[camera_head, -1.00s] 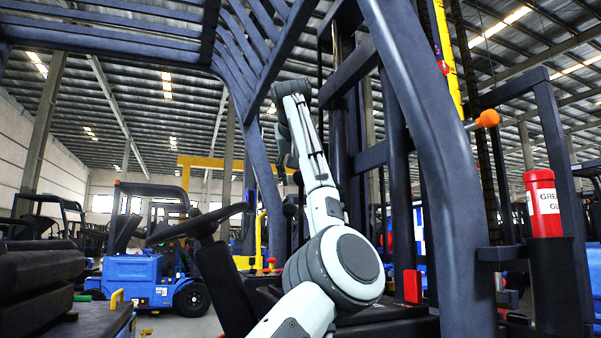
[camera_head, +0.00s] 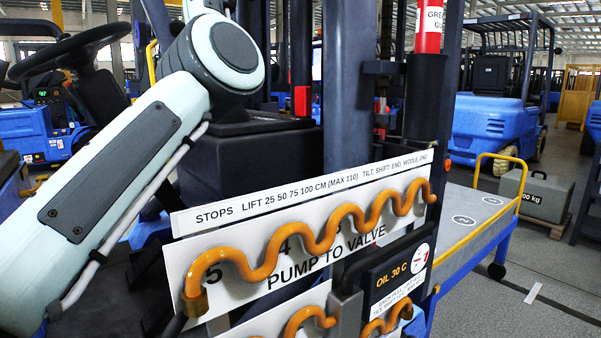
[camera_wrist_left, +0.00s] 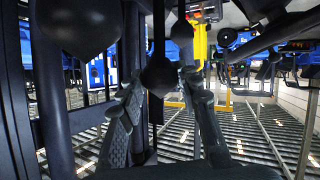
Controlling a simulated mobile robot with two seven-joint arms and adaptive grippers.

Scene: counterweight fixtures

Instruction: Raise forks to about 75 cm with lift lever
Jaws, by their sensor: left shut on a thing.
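My left gripper (camera_wrist_left: 162,92) shows in the left wrist view, its two dark fingers closed around a black ball knob (camera_wrist_left: 159,76) on a thin lever rod. I cannot tell from any label which lever this is. Another black knob (camera_wrist_left: 75,25) is close by on the left. In the head view, my left arm rises out of the top of the picture, so its gripper is not seen there. A white stops sign (camera_head: 300,187) reads LIFT 25 50 75 100 CM (MAX 110). The forks are not identifiable, and my right gripper is out of view.
A PUMP TO VALVE panel (camera_head: 235,250) with a wavy orange hose (camera_head: 327,240) stands in front, beside an OIL 30 C gauge plate (camera_head: 391,281). A steering wheel (camera_head: 75,50) is at the left. A flat cart (camera_head: 470,215) and a grey weight (camera_head: 537,194) stand at the right.

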